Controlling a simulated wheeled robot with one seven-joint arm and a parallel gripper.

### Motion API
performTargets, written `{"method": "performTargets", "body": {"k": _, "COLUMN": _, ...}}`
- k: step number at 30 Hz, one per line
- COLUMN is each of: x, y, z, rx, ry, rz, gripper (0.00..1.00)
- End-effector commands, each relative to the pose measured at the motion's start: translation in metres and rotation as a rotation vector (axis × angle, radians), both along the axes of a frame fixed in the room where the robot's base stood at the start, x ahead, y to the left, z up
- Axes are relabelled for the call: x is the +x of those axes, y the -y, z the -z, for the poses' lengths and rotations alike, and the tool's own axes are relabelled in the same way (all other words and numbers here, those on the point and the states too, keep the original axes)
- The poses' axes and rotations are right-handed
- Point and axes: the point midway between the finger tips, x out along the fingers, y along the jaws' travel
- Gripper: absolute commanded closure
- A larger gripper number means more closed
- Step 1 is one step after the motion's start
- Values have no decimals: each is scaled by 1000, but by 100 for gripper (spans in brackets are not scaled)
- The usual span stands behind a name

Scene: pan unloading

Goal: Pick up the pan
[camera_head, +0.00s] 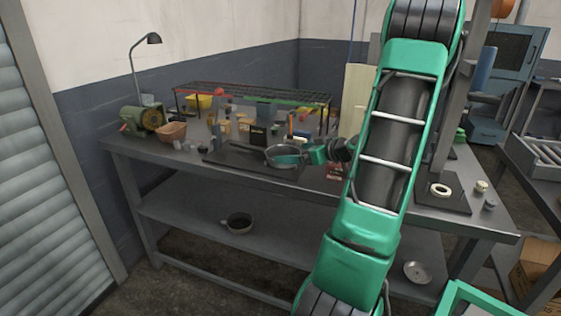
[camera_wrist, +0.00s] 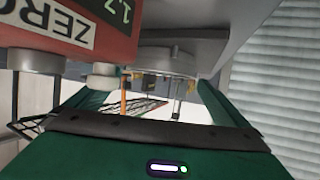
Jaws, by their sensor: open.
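A grey round pan (camera_head: 271,156) is on the dark mat on the workbench, in the head view. My gripper (camera_head: 288,158) is at the pan's right side and overlaps it in the picture. In the wrist view my gripper (camera_wrist: 155,82) is open, with green fingers at left and right. A grey rounded surface, probably the pan (camera_wrist: 165,58), shows between the fingers. I cannot tell whether the fingers touch it. A second dark pan (camera_head: 238,225) is on the bench's lower shelf.
A red device with a ZERO label (camera_wrist: 65,35) is close to my left finger in the wrist view. A wire rack (camera_head: 253,92), a basket (camera_head: 172,131) and a green machine (camera_head: 142,120) stand on the bench. A metal disc (camera_head: 417,272) lies on the lower shelf.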

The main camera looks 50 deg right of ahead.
Motion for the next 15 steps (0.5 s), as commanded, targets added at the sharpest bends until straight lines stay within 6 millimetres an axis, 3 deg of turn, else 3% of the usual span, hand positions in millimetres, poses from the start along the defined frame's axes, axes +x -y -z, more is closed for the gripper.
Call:
{"method": "performTargets", "body": {"k": 7, "x": 33, "y": -3, "z": 12, "rx": 2, "ry": 0, "rz": -5, "gripper": 0}}
{"method": "performTargets", "body": {"k": 15, "x": 42, "y": -3, "z": 15, "rx": 1, "ry": 0, "rz": -2, "gripper": 0}}
